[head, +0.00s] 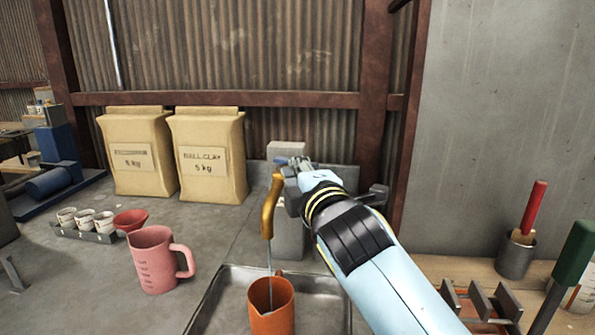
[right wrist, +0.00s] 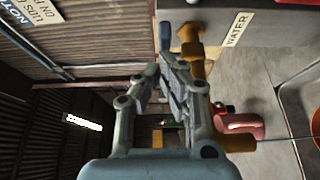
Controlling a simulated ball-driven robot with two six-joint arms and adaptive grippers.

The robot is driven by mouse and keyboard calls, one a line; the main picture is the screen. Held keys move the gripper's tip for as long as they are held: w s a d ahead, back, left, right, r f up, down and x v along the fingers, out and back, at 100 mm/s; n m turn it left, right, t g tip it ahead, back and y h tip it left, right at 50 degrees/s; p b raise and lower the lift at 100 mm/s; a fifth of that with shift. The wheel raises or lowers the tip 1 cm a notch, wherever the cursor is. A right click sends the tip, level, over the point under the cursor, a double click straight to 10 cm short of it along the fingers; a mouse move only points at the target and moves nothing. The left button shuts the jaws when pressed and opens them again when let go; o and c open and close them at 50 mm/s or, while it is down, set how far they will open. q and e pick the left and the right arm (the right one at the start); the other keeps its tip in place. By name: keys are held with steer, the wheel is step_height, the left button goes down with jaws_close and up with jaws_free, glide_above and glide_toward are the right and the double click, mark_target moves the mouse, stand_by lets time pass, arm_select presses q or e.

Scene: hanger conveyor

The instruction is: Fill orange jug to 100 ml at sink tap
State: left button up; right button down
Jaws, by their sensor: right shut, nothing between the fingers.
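The orange jug (head: 271,310) stands in the sink under the brass tap (head: 268,212), and part of it shows at the right edge of the right wrist view (right wrist: 309,95). A thin stream of water (head: 269,258) runs from the spout into the jug. The water level and any marks on the jug cannot be seen. My right gripper (head: 290,166) is shut and empty beside the top of the tap. In the right wrist view its fingertips are close to the blue tap handle (right wrist: 164,36); I cannot tell whether they touch. My left gripper is out of view.
The metal sink (head: 215,300) has a raised rim. A pink measuring jug (head: 155,262), a red funnel (head: 130,220) and several small cups (head: 84,218) stand to the left. Two clay bags (head: 208,160) stand behind. A red-handled tool (head: 532,208) stands at the right.

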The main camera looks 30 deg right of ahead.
steer(key=d+y+p, duration=0.1)
steer(key=p, duration=0.1)
steer(key=d+n+y+p, duration=0.1)
steer(key=d+p, duration=0.1)
steer(key=p, duration=0.1)
steer(key=shift+w, duration=0.2)
stand_by(0.5)
